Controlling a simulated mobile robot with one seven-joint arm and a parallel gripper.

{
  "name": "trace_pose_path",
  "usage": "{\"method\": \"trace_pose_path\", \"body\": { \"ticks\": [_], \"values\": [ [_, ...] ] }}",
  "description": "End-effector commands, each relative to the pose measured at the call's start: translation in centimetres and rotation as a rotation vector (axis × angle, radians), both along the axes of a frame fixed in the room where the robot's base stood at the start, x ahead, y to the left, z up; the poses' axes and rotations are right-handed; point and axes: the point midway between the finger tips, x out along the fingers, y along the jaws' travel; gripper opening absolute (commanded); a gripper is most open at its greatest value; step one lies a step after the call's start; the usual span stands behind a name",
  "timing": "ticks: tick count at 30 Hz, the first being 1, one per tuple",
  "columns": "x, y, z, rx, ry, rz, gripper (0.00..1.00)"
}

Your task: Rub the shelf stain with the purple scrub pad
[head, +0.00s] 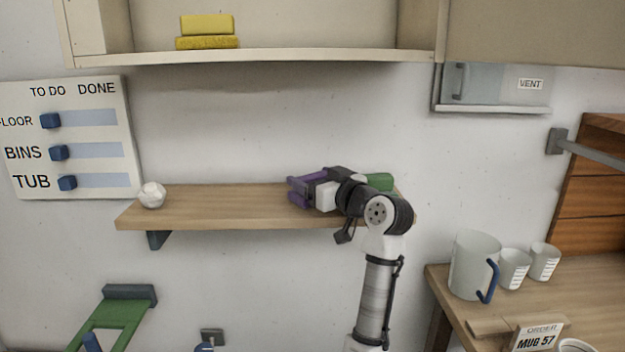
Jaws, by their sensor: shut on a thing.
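My gripper (303,190) is over the right half of the wooden wall shelf (225,205), pointing left, close to the shelf top. It is shut on the purple scrub pad (298,183), which shows as purple at the jaws. Its exact outline is hard to tell from the fingers, and I cannot tell whether it touches the shelf. No stain can be made out on the shelf; my gripper and arm hide part of the right half.
A white faceted ball (152,195) sits at the shelf's left end. A green object (379,181) is behind my wrist. Yellow blocks (207,31) lie on the upper shelf (300,57). Mugs (474,266) stand on the right-hand table. The shelf's left-middle is clear.

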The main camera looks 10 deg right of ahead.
Motion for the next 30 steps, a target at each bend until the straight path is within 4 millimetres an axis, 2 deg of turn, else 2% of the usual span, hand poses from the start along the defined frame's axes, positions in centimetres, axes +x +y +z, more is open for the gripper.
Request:
{"method": "trace_pose_path", "body": {
  "ticks": [9,17,30],
  "values": [
    [0.6,2.8,-0.1,0.000,0.005,0.005,0.53],
    [0.8,3.7,0.0,-0.001,0.004,0.004,0.53],
    [1.4,6.9,0.0,-0.001,0.004,0.004,0.53]
  ]
}}
